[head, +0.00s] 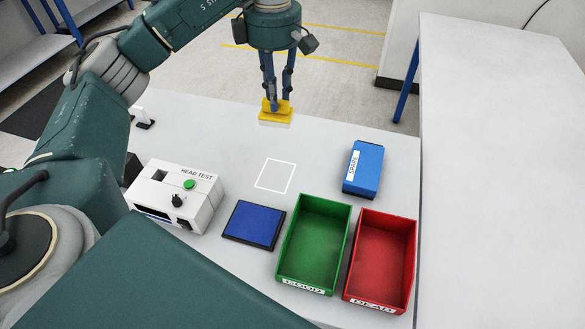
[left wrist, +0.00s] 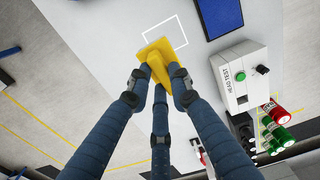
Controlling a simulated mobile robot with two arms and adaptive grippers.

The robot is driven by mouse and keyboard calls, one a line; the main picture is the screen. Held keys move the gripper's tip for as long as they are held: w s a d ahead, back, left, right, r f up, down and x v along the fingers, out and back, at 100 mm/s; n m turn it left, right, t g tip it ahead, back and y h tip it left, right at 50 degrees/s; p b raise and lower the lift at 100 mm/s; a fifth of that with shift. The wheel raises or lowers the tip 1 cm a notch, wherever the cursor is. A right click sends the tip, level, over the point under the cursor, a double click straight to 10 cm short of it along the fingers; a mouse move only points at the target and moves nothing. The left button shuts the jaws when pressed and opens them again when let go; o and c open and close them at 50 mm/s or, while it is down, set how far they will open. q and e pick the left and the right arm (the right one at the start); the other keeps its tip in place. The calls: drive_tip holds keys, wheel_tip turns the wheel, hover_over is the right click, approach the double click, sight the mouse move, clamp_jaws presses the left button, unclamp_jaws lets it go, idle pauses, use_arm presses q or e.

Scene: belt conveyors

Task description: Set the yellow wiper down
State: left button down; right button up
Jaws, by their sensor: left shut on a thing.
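My left gripper (head: 275,100) is shut on the yellow wiper (head: 286,114). The wiper is near the far edge of the grey table (head: 330,140), beyond a white outlined square (head: 274,176). It seems held above the surface, but the height is hard to tell. In the left wrist view the fingers (left wrist: 160,75) close around the middle of the wiper (left wrist: 153,48), which overlaps a corner of the outline (left wrist: 183,30). The outline is otherwise empty. My right gripper is not in view.
A white HEAD TEST box (head: 205,190) stands left of the outline, a blue pad (head: 254,224) in front. A green bin (head: 345,245), a red bin (head: 413,260) and a blue SPARE box (head: 368,170) are to the right. Red (left wrist: 276,110) and green (left wrist: 278,134) cylinders are beside the test box.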

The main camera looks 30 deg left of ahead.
use_arm(q)
drive_tip(key=shift+s+a+r, duration=0.2)
drive_tip(key=shift+s+a, duration=0.3)
drive_tip(key=shift+s, duration=0.35)
drive_tip(key=shift+s+f, duration=0.1)
drive_tip(key=shift+f, duration=0.25)
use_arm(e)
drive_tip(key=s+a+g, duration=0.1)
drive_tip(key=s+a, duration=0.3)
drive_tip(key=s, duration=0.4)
use_arm(q)
drive_tip(key=f, duration=0.3)
drive_tip(key=shift+w+d+f, duration=0.2)
drive_tip(key=shift+w+d, duration=0.05)
wheel_tip(320, 180, down, 15)
drive_tip(key=p, duration=0.4)
drive_tip(key=shift+r, duration=0.1)
drive_tip(key=shift+a+f, duration=0.1)
drive_tip(key=shift+f, duration=0.25)
drive_tip(key=c, duration=1.6)
unclamp_jaws()
drive_tip(key=shift+f, duration=0.1)
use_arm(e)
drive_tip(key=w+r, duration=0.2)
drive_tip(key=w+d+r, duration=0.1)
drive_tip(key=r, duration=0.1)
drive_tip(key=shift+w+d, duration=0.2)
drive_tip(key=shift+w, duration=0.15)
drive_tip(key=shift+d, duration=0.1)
